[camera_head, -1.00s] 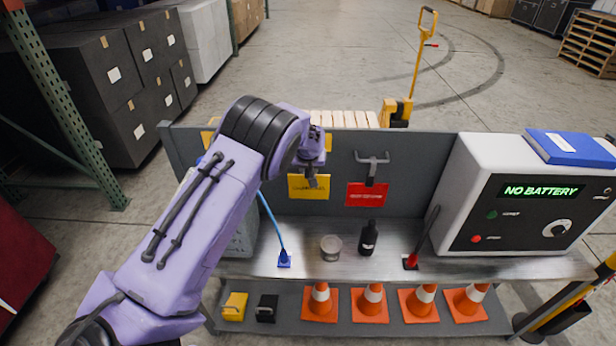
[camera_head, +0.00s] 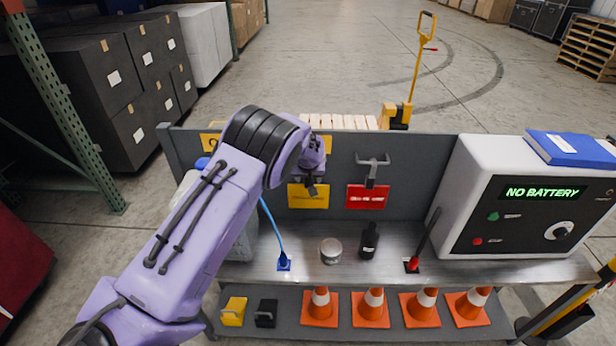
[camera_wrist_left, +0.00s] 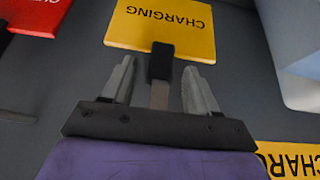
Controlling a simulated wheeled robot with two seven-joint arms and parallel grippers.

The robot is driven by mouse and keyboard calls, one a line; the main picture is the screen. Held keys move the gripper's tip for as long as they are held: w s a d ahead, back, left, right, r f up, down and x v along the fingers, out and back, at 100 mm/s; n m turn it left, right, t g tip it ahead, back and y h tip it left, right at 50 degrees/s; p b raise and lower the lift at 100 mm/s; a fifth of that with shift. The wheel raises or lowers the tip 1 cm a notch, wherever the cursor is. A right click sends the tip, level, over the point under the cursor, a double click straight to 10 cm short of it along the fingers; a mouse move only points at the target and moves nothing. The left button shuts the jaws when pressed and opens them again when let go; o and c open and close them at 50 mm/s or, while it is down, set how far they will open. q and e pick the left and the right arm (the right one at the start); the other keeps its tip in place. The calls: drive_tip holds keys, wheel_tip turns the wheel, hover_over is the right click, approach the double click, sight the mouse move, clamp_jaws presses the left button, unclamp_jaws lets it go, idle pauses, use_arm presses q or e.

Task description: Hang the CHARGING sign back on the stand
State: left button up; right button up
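The yellow CHARGING sign (camera_head: 308,197) is at the grey back panel (camera_head: 432,150) of the stand, left of the red sign. In the left wrist view the sign (camera_wrist_left: 160,27) appears upside down, with a dark tab (camera_wrist_left: 161,62) at its edge. My left gripper (camera_wrist_left: 158,78) is open, its fingers apart on either side of the tab, with gaps. In the head view my left gripper (camera_head: 312,188) is just above the sign. It hides whatever holds the sign up. My right gripper is not in view.
The red sign (camera_head: 367,197) hangs from a grey hook (camera_head: 372,162). A white NO BATTERY box (camera_head: 465,170) is at the right. Orange cones (camera_head: 320,308) are below.

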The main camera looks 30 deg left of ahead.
use_arm(q)
drive_tip(key=b+v, duration=0.2)
drive_tip(key=v, duration=0.9)
drive_tip(key=s+d+f+t+y+b, duration=0.1)
drive_tip(key=s+f+t, duration=0.1)
drive_tip(key=s+f, duration=0.5)
drive_tip(key=s+d+f+t, duration=0.2)
drive_tip(key=s+f, duration=0.1)
drive_tip(key=f, duration=0.8)
drive_tip(key=s+d+f+g, duration=0.1)
drive_tip(key=s+f, duration=0.4)
drive_tip(key=s, duration=0.5)
drive_tip(key=s+d+f+g+b, duration=0.1)
drive_tip(key=s+f, duration=0.4)
drive_tip(key=s, duration=0.5)
drive_tip(key=s+d+f+g, duration=0.3)
drive_tip(key=s+f+g, duration=0.1)
drive_tip(key=s, duration=0.7)
drive_tip(key=shift+d+f+h+b, duration=0.2)
drive_tip(key=shift+f+h+b, duration=0.1)
drive_tip(key=shift+f, duration=0.1)
